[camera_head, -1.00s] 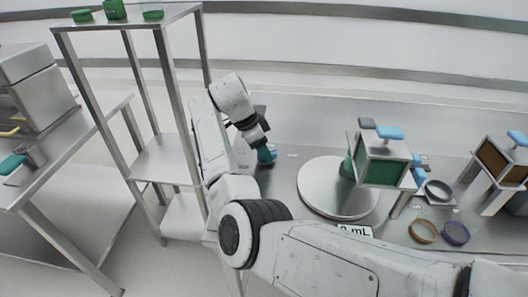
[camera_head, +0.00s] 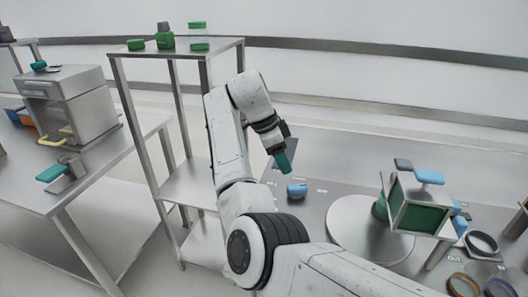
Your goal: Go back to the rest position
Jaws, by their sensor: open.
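My gripper (camera_head: 283,160), with dark teal fingers, hangs at the end of my bent white arm over the left part of the steel table (camera_head: 330,168). The gap between its fingers is hard to see from this side, and nothing shows held in it. A small blue piece (camera_head: 297,190) lies on the table just below and right of the fingertips, apart from them.
A steel shelf rack (camera_head: 190,55) with green containers stands left of my arm. A round silver turntable (camera_head: 350,232) and a green-faced box (camera_head: 420,217) with a blue handle are at right. A side bench (camera_head: 95,165) holds a machine (camera_head: 75,105). Rings lie at lower right.

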